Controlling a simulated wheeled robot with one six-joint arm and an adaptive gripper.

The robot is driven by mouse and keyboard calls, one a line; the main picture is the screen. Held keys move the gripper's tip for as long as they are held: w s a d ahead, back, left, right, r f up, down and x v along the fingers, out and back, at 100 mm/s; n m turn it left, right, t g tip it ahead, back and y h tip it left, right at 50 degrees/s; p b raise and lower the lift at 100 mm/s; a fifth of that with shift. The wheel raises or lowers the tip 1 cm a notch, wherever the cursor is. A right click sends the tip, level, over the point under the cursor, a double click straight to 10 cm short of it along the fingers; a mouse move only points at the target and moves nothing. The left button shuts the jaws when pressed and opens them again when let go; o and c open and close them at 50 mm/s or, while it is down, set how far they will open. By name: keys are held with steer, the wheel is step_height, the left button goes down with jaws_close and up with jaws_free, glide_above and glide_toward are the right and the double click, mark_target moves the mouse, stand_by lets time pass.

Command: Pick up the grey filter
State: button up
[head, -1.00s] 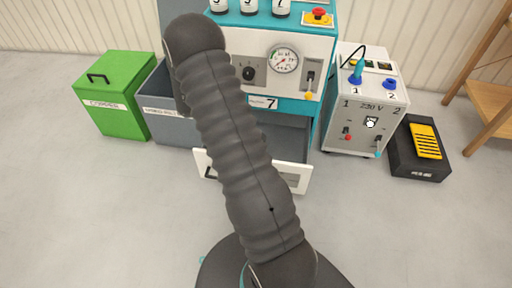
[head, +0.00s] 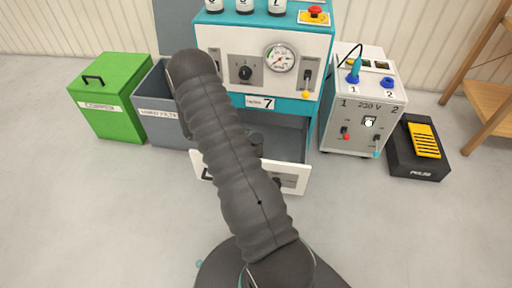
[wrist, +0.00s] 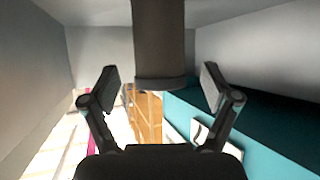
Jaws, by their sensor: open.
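The grey filter, a dark grey cylinder (wrist: 158,45), shows large in the wrist view at the top middle. Its rounded end lies between the two fingers of my gripper (wrist: 161,90). The fingers are open, with a visible gap on each side of the cylinder. In the head view a grey cylinder (head: 256,140) shows in the open bay under the gauge panel, partly hidden by my arm. My gripper is hidden behind my arm in that view.
The teal and white machine (head: 226,62) has an open white drawer front (head: 290,179) below the bay. A grey bin (head: 160,126) and a green box (head: 108,112) stand left. A 230 V unit (head: 361,120) and a black pedal (head: 407,165) stand right. Front floor is clear.

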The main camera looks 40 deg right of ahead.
mark_target(261, 143)
steer(key=x, duration=0.6)
steer(key=shift+b, duration=0.35)
